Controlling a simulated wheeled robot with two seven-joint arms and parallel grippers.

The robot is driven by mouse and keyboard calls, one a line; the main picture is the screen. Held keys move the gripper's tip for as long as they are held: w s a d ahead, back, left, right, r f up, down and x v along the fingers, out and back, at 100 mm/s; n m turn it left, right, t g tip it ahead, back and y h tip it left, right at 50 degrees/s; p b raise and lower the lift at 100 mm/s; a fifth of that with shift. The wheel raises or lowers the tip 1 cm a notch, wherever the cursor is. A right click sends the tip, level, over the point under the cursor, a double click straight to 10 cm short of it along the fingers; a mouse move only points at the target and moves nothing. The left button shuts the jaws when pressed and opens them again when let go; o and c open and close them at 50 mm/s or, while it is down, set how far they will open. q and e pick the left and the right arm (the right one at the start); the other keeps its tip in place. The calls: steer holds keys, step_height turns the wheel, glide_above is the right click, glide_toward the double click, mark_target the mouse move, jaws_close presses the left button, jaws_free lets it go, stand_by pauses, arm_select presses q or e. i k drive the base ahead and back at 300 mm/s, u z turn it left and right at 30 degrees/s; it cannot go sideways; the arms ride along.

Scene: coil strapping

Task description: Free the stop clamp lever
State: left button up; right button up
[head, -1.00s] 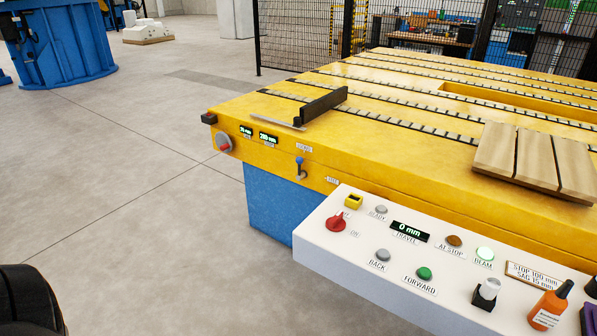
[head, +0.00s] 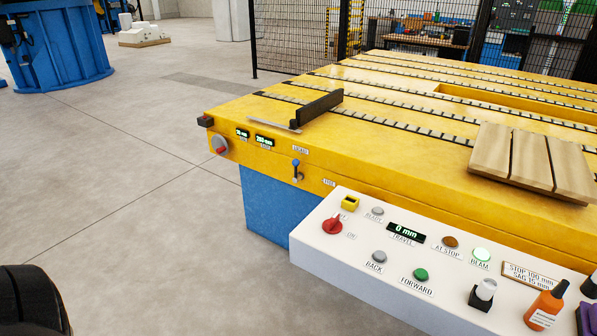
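The stop clamp lever (head: 296,168) is a small lever with a blue knob on the front face of the yellow table (head: 235,125). Its knob is up, by the upper label (head: 300,149); a second label, which seems to read FREE (head: 329,182), sits lower right. The black stop bar (head: 318,108) stands on the table top near the left end. A grey handwheel with a red knob (head: 219,146) and two small green displays (head: 254,138) are left of the lever. Neither gripper shows; a dark rounded part at the lower left is probably mine.
A white control panel (head: 400,258) with buttons, a red switch and a 0 mm travel display (head: 406,231) juts out in front. Wooden boards (head: 535,160) lie on the table at right. An orange bottle (head: 545,306) stands on the panel. Floor left of the table is clear.

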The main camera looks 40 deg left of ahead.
mark_target(296, 162)
steer(key=z, duration=2.85)
steer(key=k, duration=2.35)
steer(key=u, duration=2.4)
steer(key=i, duration=1.05)
steer(key=z, duration=0.05)
